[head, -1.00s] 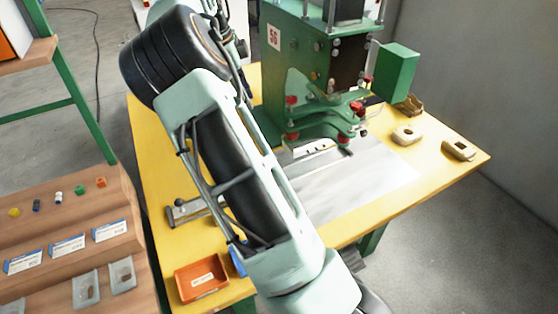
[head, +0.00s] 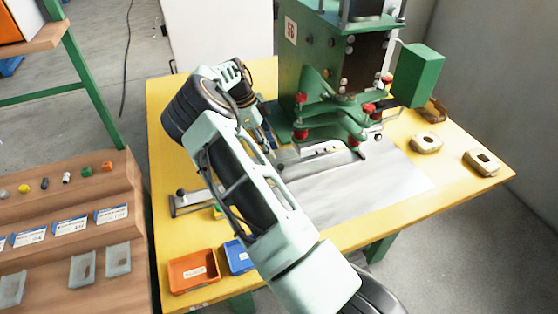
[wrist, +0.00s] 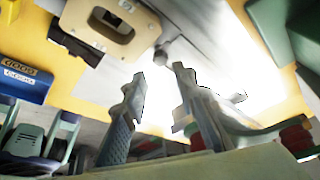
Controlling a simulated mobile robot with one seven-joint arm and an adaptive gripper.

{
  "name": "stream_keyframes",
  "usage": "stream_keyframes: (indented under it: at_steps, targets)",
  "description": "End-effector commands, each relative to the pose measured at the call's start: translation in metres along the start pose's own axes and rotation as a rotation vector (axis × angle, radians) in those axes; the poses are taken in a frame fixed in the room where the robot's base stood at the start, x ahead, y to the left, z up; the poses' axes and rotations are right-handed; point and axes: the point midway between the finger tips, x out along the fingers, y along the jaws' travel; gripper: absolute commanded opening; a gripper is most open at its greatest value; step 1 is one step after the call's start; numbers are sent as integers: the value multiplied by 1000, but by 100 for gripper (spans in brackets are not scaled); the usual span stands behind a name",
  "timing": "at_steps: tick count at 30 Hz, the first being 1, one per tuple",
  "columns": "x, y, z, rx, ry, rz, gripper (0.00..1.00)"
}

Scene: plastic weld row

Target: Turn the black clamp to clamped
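No part in these frames can be surely told as the black clamp. A metal bar with a dark knob (head: 181,193) lies at the left of the table, and a small round dark knob (wrist: 160,57) shows just beyond my fingertips in the wrist view. My gripper (head: 268,147) is low over the table, left of the green press (head: 300,75), mostly hidden behind my arm. In the wrist view my gripper (wrist: 158,75) has its two fingers well apart with nothing between them.
Red knobs (head: 301,134) stick out of the press's green front arms. An orange bin (head: 193,286) and a blue bin (head: 237,257) sit at the table's front left. Tan blocks (head: 425,143) lie at the right. The grey plate (head: 360,195) in front is clear.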

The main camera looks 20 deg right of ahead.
Motion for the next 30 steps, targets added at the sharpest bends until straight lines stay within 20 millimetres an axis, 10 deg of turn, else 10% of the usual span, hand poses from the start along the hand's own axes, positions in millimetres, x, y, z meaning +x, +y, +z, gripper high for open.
stream_keyframes:
  at_steps: [10, 22, 30]
  targets:
    - [56, 0, -1, 0, 2, 1, 26]
    - [66, 0, 0, 1, -1, -1, 26]
    - [66, 0, 0, 1, -1, -1, 0]
